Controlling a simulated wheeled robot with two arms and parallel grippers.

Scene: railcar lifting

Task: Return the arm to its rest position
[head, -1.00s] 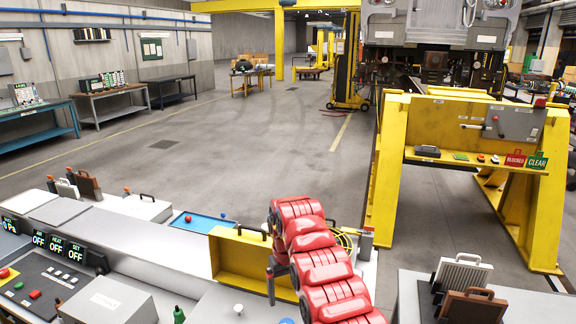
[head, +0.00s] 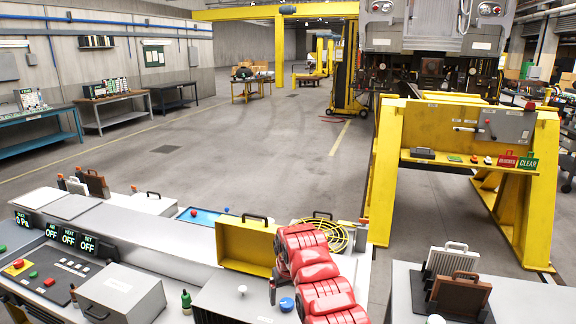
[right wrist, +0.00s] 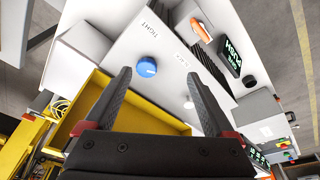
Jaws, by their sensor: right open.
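My right arm, red and segmented, comes up from the lower edge of the head view. Its gripper (head: 272,290) hangs at the arm's left side, over the near bench, small and partly hidden. In the right wrist view the two dark fingers of my right gripper (right wrist: 158,76) stand apart with nothing held between them. A blue knob (right wrist: 146,67) on a white panel marked TIGHT lies beyond the fingertips, apart from them. My left gripper is not in view.
The near bench carries a yellow open box (head: 247,246), a round yellow grille (head: 325,233), a grey box (head: 120,302) and a control panel. A yellow stand (head: 450,125) with BLOCKED and CLEAR signs is beyond, under the railcar (head: 440,30). Open floor (head: 270,150) lies at centre.

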